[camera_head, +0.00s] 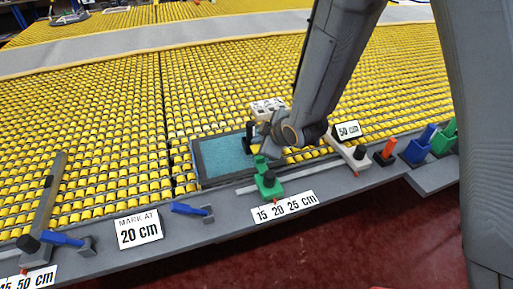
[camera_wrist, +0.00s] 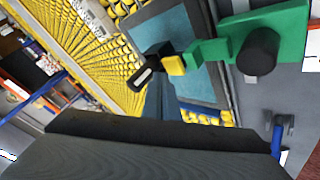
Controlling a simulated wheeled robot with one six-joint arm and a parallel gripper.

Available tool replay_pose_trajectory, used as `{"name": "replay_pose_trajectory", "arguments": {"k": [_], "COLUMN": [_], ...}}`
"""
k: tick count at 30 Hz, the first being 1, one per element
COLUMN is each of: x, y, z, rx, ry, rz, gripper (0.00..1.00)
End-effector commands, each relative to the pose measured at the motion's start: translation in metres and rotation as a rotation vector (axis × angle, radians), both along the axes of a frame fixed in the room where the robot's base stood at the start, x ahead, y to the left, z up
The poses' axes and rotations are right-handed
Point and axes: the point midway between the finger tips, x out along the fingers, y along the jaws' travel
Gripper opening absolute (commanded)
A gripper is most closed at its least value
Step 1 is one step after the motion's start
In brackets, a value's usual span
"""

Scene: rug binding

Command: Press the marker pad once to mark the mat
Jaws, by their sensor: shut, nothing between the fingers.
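The mat (camera_head: 222,157) is a teal rectangle with a dark grey border, lying on the yellow rollers near the front rail. It also shows in the wrist view (camera_wrist: 195,88). A green slide (camera_head: 268,184) stands on the rail above a "15 20 25 cm" scale. In the wrist view the green slide (camera_wrist: 290,35) has a black knob and a stepped green arm reaching over the mat to a yellow block and a black piece with a white face (camera_wrist: 146,75). My gripper (camera_head: 262,142) is shut and empty, above the mat's right part, close to that arm's end. Contact cannot be told.
A "MARK AT 20 cm" sign (camera_head: 139,229) lies on the grey rail. A blue lever (camera_head: 189,209) is left of the green slide. A white slide (camera_head: 350,155) with a "50 cm" label and blue and green bins (camera_head: 418,149) stand to the right. Red floor lies in front.

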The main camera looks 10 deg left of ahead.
Motion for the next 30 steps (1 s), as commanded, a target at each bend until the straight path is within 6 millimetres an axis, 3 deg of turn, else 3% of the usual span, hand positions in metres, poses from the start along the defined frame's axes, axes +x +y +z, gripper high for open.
{"name": "replay_pose_trajectory", "arguments": {"k": [30], "x": [0.0000], "y": [-0.0001], "z": [-0.0097], "rx": [0.000], "ry": [0.000], "rz": [0.000], "gripper": [0.00]}}
